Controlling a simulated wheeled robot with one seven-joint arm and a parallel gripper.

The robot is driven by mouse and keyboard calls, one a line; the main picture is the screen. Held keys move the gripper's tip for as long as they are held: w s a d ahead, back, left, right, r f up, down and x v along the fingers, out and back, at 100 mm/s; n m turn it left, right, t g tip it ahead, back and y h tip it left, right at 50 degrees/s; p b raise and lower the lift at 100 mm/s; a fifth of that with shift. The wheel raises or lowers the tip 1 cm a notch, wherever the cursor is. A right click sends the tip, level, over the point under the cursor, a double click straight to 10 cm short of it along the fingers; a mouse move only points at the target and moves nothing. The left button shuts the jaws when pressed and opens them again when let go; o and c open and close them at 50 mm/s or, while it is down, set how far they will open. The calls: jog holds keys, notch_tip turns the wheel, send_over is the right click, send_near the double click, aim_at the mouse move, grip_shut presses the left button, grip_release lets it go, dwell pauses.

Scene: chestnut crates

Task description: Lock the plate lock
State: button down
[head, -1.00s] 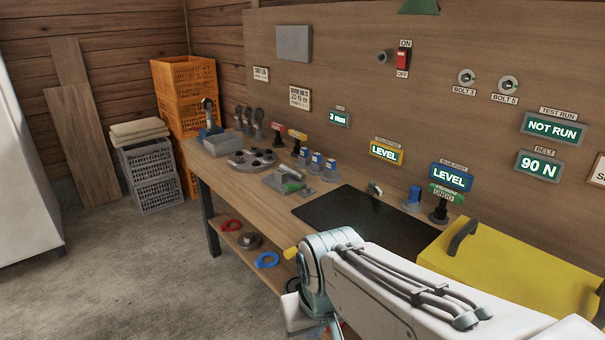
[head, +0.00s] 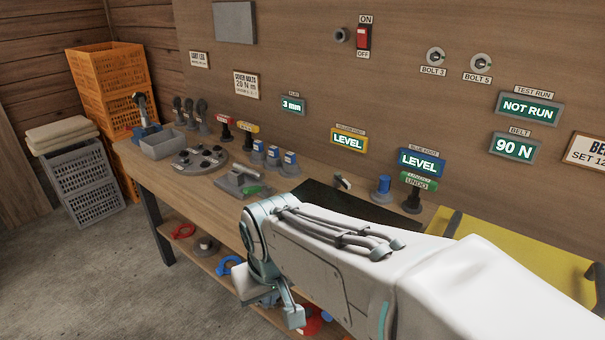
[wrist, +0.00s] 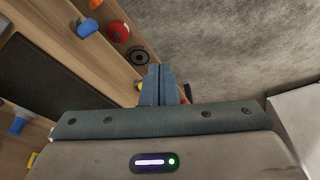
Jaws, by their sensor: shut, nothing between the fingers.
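My gripper (wrist: 158,86) shows in the wrist view with its two fingers together and nothing between them. Below the fingers in that view are the wooden bench edge and the concrete floor. In the head view my arm reaches over the front of the bench and hides part of it; the fingertips cannot be made out there. No part is labelled as the plate lock, and I cannot tell which one it is. A round grey plate (head: 199,161) with several dark knobs lies on the bench. A small grey lever (head: 342,182) stands behind the black mat (head: 318,194).
A grey block with a green part (head: 240,184), several blue-topped posts (head: 273,156) and a green-topped post (head: 412,197) stand on the bench. A yellow cover (head: 500,262) is at right.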

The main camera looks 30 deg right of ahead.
aim_at(342, 181)
jog(key=w+d+r+m+h+p, duration=0.1)
jog(key=w+d+p, duration=0.1)
jog(key=w+d, duration=0.55)
jog(key=w+d+r+m+h+p, duration=0.15)
jog(key=w+d, duration=0.35)
jog(key=w, duration=0.6)
jog(key=w+d+f+h+p, duration=0.2)
jog(key=w+d, duration=0.4)
jog(key=d, duration=0.3)
jog(key=w+d+f+h+p, duration=0.1)
jog(key=w+d+f+p, duration=0.1)
jog(key=w+d, duration=0.5)
jog(key=d+p, duration=0.1)
jog(key=d, duration=0.1)
jog(key=shift+w+d+f+t+h, duration=0.2)
jog(key=shift+d+f+t+h, duration=0.05)
jog(key=shift+d+t+h, duration=0.15)
jog(key=p+x, duration=0.3)
jog(key=x, duration=0.6)
jog(key=shift+f, duration=0.2)
jog(key=d+p, duration=0.1)
jog(key=d, duration=0.2)
jog(key=shift+d+f+p, duration=0.1)
jog(key=shift+p, duration=0.25)
jog(key=shift+s+d+f, duration=0.1)
jog(key=shift+d+f, duration=0.05)
jog(key=shift+d, duration=0.4)
